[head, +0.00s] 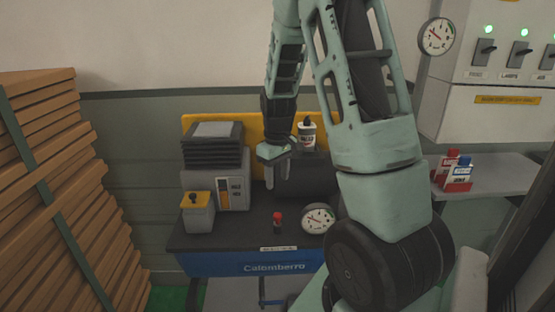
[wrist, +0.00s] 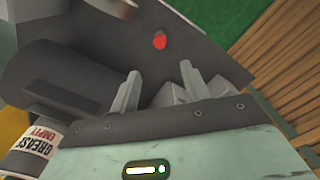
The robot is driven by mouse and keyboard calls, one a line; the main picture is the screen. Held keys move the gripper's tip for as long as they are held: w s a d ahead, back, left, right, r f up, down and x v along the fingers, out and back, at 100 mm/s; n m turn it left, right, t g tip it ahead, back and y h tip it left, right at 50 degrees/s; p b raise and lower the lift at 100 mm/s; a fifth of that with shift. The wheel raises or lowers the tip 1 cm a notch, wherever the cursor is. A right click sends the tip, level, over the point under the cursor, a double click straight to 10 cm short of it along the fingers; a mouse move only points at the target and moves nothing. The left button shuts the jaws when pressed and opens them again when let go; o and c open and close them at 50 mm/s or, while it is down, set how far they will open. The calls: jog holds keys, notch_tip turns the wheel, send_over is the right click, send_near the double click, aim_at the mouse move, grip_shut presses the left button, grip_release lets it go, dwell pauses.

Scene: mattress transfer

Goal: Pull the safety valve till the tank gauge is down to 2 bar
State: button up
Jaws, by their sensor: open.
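The safety valve looks to be the small red-topped post (head: 277,219) on the dark top of the compressor bench; its red cap also shows in the wrist view (wrist: 160,41). The tank gauge (head: 318,218) is a round white dial just right of it; its reading is too small to tell. The dark tank (head: 305,175) lies behind, partly hidden by my arm. My gripper (head: 276,180) points down above the bench, behind and above the red cap and apart from it. In the wrist view its two fingers (wrist: 158,88) are spread, with nothing between them.
A grey motor block (head: 215,165) and a yellow-topped box (head: 197,212) stand left of the gripper. A grease bottle (head: 307,135) stands behind it. Stacked wooden slats (head: 50,180) fill the left. A wall panel (head: 500,60) with switches and another gauge (head: 436,37) is at right.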

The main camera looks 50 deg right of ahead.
notch_tip(320, 180, up, 6)
jog(key=shift+r, duration=0.15)
dwell(0.6)
jog(key=s+a+n, duration=0.2)
jog(key=a+n, duration=0.3)
jog(key=a, duration=2.2)
jog(key=s+a+n, duration=0.3)
jog(key=s+a, duration=1)
jog(key=s, duration=0.2)
jog(key=shift+a+f+n+y, duration=0.3)
jog(key=shift+n, duration=0.1)
